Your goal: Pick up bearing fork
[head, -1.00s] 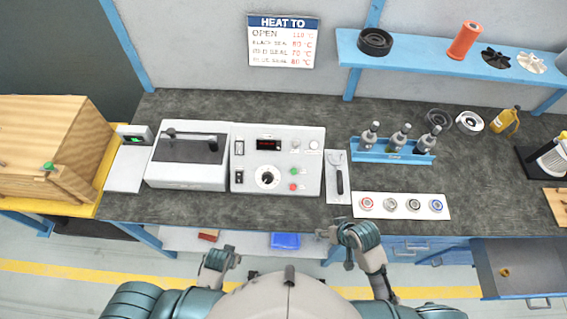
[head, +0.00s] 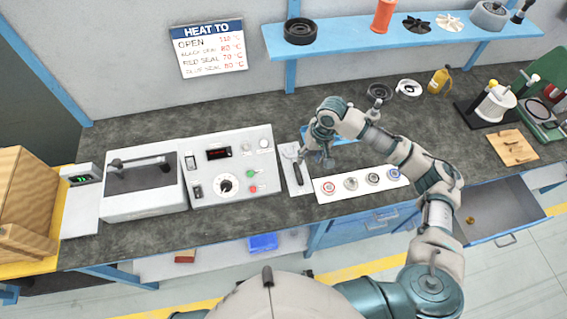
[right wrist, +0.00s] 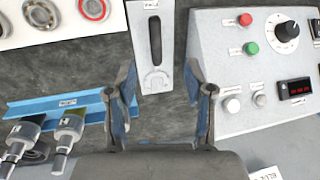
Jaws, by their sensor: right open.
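The bearing fork (head: 297,172) lies on a small white plate on the bench, right of the control box. It has a dark handle and a grey forked head. In the right wrist view the bearing fork (right wrist: 156,42) lies beyond the fingers, its forked head nearest them. My right gripper (head: 312,157) hovers above the bench by the plate's right side in the head view. In the right wrist view my right gripper (right wrist: 163,97) is open, with nothing between its fingers. My left gripper is not in view.
The control box (head: 232,165) stands left of the plate. A white card (head: 362,184) holds several rings. Bare bench top lies behind the box.

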